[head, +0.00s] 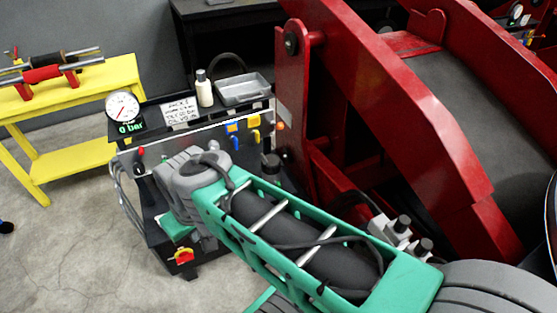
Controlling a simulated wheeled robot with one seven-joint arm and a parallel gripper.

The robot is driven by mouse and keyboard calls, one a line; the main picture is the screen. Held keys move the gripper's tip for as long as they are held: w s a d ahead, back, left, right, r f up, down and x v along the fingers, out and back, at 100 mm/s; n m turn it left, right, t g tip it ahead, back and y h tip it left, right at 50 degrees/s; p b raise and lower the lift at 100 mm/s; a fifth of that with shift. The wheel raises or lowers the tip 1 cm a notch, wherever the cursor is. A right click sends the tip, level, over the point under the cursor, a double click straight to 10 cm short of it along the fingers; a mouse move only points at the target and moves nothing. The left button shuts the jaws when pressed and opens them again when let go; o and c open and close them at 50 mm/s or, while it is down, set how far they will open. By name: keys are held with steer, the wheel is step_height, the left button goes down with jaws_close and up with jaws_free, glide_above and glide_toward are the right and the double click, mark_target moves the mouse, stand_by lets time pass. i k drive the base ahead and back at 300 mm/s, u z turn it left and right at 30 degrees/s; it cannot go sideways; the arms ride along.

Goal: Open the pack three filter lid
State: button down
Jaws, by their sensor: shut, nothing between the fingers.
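A dark power pack (222,122) stands left of centre, beside a large red machine. A round dial gauge (122,106) stands on its top left, with a green "0 bar" readout (131,127). Its front has yellow and blue levers (235,140). My green and grey arm reaches across from the lower right and covers much of the pack's front. My gripper's fingers are not visible. A dark round cap (271,162) shows just beyond my arm; I cannot tell whether it is the filter lid.
A white bottle (204,88) and a grey tray (243,90) stand on the pack's top. The red machine frame (390,80) blocks the right. A yellow bench (75,108) stands left; the floor before it is clear.

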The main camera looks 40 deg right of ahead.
mark_target(270, 165)
steer(key=z, duration=0.9)
steer(key=i, duration=0.85)
steer(key=u, duration=2.25)
